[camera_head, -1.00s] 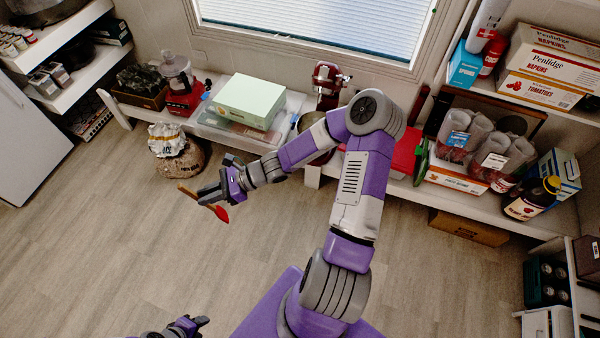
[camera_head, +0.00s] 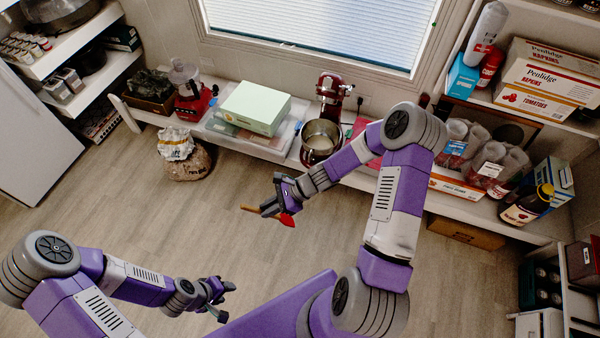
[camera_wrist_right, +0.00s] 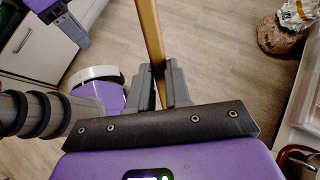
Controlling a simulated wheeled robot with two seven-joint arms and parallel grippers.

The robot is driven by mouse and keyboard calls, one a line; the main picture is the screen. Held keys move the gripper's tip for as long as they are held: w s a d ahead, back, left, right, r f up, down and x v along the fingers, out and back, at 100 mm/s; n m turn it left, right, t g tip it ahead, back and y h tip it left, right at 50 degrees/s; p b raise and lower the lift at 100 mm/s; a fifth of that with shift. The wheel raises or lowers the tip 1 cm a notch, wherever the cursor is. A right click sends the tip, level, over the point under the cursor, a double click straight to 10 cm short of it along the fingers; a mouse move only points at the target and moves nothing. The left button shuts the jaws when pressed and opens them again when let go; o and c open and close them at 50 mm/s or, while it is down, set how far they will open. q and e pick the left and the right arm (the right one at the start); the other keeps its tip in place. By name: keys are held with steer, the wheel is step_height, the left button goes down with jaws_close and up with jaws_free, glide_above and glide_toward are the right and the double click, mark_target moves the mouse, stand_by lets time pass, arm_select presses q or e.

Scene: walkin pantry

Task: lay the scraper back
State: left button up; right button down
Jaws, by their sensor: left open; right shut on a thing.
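The scraper has a wooden handle and a red head (camera_head: 287,220). My right gripper (camera_head: 270,208) is shut on it, in front of the low bench and above the floor. The handle (camera_head: 249,208) sticks out to the left of the fingers and the red head shows on the right side. In the right wrist view the handle (camera_wrist_right: 150,35) runs up from between the fingers (camera_wrist_right: 160,90); the red head is hidden there. My left gripper (camera_head: 222,298) is open and empty, low in the head view, over the floor.
The low bench (camera_head: 150,116) holds a pale green box (camera_head: 253,106) on a clear bin, a red stand mixer with a steel bowl (camera_head: 321,138) and a red food processor (camera_head: 190,95). A sack (camera_head: 186,160) stands on the floor before it. The floor (camera_head: 130,210) is mostly clear.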

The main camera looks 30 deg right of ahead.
steer(key=d+r+n+g+h+p, duration=0.3)
steer(key=d+r+n+h+p, duration=0.4)
steer(key=d+n+h+p, duration=0.3)
steer(key=n+p, duration=0.1)
steer(key=p, duration=0.3)
steer(key=shift+r+p, duration=0.15)
steer(key=shift+p, duration=0.25)
steer(key=shift+s, duration=0.1)
